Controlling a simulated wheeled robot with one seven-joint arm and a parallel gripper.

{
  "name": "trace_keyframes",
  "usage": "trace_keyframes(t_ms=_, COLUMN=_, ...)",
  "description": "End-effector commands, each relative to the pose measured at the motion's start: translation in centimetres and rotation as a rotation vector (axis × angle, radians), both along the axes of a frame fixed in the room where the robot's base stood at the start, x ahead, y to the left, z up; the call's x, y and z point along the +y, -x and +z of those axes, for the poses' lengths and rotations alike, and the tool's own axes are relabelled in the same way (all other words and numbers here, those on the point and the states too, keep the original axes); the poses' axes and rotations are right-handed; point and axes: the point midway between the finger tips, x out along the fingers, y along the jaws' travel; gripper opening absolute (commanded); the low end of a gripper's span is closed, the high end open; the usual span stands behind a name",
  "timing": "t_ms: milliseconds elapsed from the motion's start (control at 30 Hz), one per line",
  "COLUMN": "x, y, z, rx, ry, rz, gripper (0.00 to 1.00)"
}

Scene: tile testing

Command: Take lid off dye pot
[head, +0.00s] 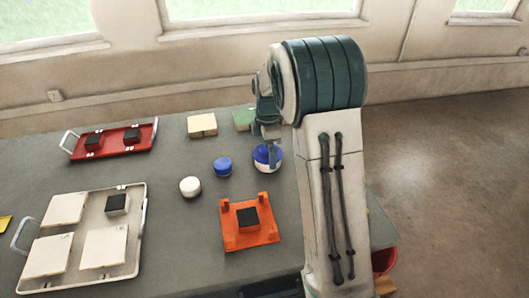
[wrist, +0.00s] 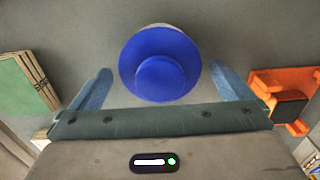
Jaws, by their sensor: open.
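The dye pot (head: 262,167) is a white round pot with a blue lid (head: 261,152) on it, on the grey table right of the middle. My gripper (head: 265,130) is over the pot in the head view, partly in front of it. In the wrist view the blue lid (wrist: 160,65) with its raised round knob (wrist: 161,79) shows from above, and a bit of white pot shows past its far edge. My gripper's two fingers (wrist: 160,90) are open, one on each side of the knob, with nothing between them that I can see held.
A smaller blue pot (head: 223,167) and a white pot (head: 190,187) stand left of the dye pot. An orange stand (head: 250,238) with a black block is in front. A red tray (head: 78,153), a white tray (head: 138,255) and stacked tiles (head: 202,125) lie around.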

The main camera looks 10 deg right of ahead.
Motion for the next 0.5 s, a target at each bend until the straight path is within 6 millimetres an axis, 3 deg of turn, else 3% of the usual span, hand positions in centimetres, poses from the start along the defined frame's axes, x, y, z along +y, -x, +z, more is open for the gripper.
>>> trace_keyframes(t_ms=133, x=-0.03, y=-0.01, z=0.02, rx=0.000, ry=0.000, rz=-0.001, gripper=1.00)
trace_keyframes(t_ms=267, x=-0.03, y=-0.01, z=0.04, rx=-0.001, ry=0.000, rz=-0.001, gripper=0.64)
trace_keyframes(t_ms=300, x=-0.03, y=-0.01, z=0.04, rx=-0.001, ry=0.000, rz=-0.001, gripper=0.61)
trace_keyframes(t_ms=500, x=-0.03, y=-0.02, z=0.07, rx=-0.001, ry=0.000, rz=-0.001, gripper=0.60)
